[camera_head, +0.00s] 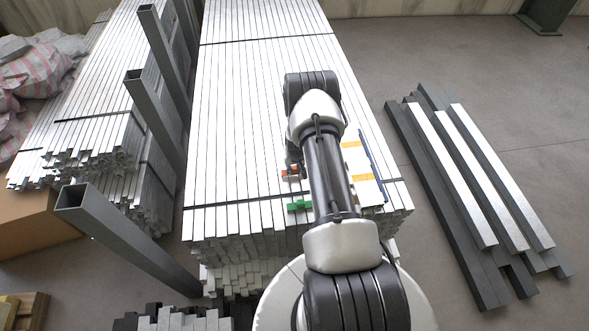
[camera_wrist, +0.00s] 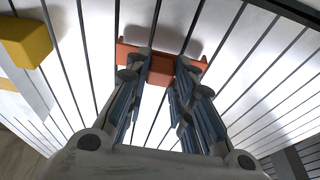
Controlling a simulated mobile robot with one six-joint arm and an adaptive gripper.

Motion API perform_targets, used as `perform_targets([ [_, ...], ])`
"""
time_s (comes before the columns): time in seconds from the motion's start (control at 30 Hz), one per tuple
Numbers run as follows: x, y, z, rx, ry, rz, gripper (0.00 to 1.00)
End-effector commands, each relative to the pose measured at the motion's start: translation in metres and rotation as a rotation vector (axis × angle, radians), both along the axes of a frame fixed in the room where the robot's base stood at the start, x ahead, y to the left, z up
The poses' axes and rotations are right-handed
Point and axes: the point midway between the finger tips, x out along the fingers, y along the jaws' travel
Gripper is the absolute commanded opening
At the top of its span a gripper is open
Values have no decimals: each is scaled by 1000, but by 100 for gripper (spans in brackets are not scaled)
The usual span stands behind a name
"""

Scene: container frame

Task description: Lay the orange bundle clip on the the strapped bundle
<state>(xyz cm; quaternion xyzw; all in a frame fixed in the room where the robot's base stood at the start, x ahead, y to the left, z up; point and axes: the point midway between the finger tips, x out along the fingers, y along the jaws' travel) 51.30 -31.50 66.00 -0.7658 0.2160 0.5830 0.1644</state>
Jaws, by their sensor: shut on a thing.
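The orange bundle clip (camera_wrist: 161,70) is between the two fingers of my gripper (camera_wrist: 160,60) in the wrist view, and the fingers are shut on it. The clip lies crosswise over the bars, close above or touching them; I cannot tell which. In the head view the clip (camera_head: 290,171) shows as a small orange-red piece left of my arm. The strapped bundle (camera_head: 245,110) is a long stack of silver bars with dark straps across it, below the clip. My arm hides most of the gripper in the head view.
A green clip (camera_head: 299,206) lies on the bundle near its front strap. A yellow block (camera_wrist: 25,40) shows left of the gripper in the wrist view. Grey posts (camera_head: 150,110) stand left of the bundle. Loose bars (camera_head: 470,185) lie on the floor at right.

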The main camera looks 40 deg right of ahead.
Motion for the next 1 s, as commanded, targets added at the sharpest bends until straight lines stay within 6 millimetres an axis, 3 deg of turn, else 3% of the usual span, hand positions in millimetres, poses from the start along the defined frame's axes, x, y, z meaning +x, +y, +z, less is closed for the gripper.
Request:
perform_targets([
  [0.4, 1, 0, -8, -1, -2, 0, 0],
  [0.43, 1, 0, -8, -1, -1, 0, 23],
  [0.73, 0, 0, -7, -1, -1, 0, 43],
  [1.0, 1, 0, -6, -1, -1, 0, 43],
])
